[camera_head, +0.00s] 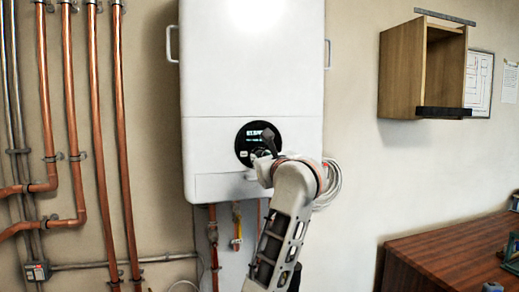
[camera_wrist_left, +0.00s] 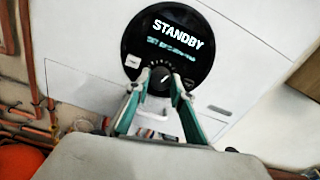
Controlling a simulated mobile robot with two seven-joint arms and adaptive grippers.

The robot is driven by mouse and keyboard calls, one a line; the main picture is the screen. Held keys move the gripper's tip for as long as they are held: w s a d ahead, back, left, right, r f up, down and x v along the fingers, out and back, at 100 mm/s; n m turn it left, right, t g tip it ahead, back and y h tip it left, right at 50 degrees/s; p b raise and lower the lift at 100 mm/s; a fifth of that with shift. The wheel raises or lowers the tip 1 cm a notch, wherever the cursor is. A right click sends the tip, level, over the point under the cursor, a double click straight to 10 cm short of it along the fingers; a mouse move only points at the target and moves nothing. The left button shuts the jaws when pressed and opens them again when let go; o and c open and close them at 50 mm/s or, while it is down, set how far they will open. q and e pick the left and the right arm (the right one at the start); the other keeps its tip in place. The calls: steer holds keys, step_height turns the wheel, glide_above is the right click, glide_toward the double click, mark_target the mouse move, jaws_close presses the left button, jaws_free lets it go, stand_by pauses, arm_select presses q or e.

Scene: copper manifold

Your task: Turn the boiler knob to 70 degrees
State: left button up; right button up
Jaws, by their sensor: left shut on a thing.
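The white boiler (camera_head: 250,80) hangs on the wall, with a round black control panel (camera_head: 256,134) low on its front. In the left wrist view the panel's display (camera_wrist_left: 178,35) reads "STANDBY", with a smaller line too blurred to read. The boiler knob (camera_wrist_left: 162,80) is dark and round with a light pointer mark, below the display. My left gripper (camera_wrist_left: 159,86) is shut on the knob, one finger on each side. In the head view the left gripper (camera_head: 267,148) covers the panel's lower part. The right gripper is not in view.
Copper pipes (camera_head: 95,120) run up the wall at left. A coiled white cable (camera_head: 330,185) hangs beside the boiler. A wooden cabinet (camera_head: 402,72) is on the wall at right, above a brown table (camera_head: 450,260). The wall between boiler and cabinet is clear.

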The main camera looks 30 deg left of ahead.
arm_select(q)
steer(key=shift+m+p, duration=3.15)
steer(key=shift+m, duration=0.05)
steer(key=o, duration=1.1)
steer(key=shift+s, duration=0.1)
steer(key=v, duration=0.8)
